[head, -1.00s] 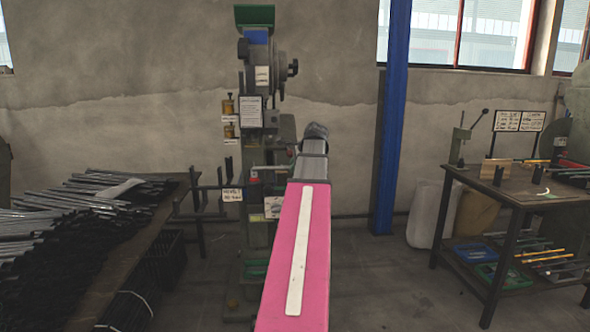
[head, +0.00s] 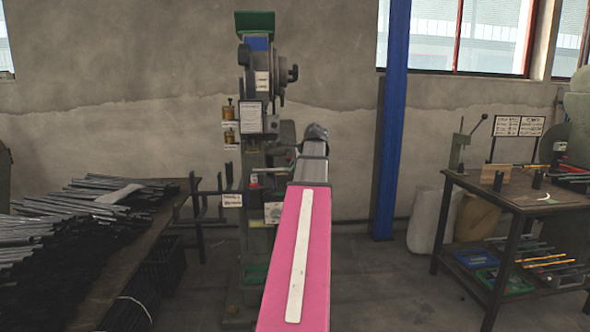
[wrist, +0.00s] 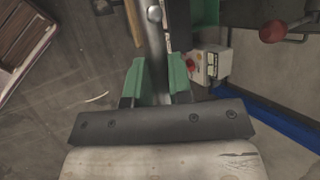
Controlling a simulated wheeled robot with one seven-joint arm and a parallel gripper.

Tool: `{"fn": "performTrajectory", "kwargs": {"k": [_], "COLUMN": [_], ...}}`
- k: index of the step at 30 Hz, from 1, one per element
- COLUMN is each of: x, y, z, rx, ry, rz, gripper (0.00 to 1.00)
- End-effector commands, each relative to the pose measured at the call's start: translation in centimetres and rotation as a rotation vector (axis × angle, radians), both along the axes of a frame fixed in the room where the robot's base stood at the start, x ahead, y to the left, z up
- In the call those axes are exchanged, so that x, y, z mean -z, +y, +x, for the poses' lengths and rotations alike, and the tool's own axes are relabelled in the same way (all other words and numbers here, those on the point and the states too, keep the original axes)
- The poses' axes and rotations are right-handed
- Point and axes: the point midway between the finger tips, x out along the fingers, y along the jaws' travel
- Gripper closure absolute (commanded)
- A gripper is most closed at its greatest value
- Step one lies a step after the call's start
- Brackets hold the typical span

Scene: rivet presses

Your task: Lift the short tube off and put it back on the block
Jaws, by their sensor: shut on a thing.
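In the wrist view, my gripper (wrist: 158,75) has two green fingertips closed on either side of a grey metal tube (wrist: 155,45). The tube runs up the picture from between the fingers, and a round bolt-like end shows near its top. In the head view my pink arm hides the gripper and the tube. I cannot make out the block in either view, nor whether the tube touches anything.
A green rivet press (head: 258,165) stands by the wall, partly behind my arm. A table heaped with dark rods (head: 70,210) is at left. A workbench (head: 520,190) with a small hand press is at right. A control box with a red button (wrist: 205,65) shows in the wrist view.

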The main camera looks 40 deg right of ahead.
Motion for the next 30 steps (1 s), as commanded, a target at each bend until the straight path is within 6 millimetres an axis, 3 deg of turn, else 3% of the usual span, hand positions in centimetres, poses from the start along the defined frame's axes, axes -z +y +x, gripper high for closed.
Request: {"fn": "performTrajectory", "kwargs": {"k": [30], "x": [0.0], "y": [3.7], "z": [-6.1], "rx": [0.000], "ry": [0.000], "rz": [0.000], "gripper": [1.00]}}
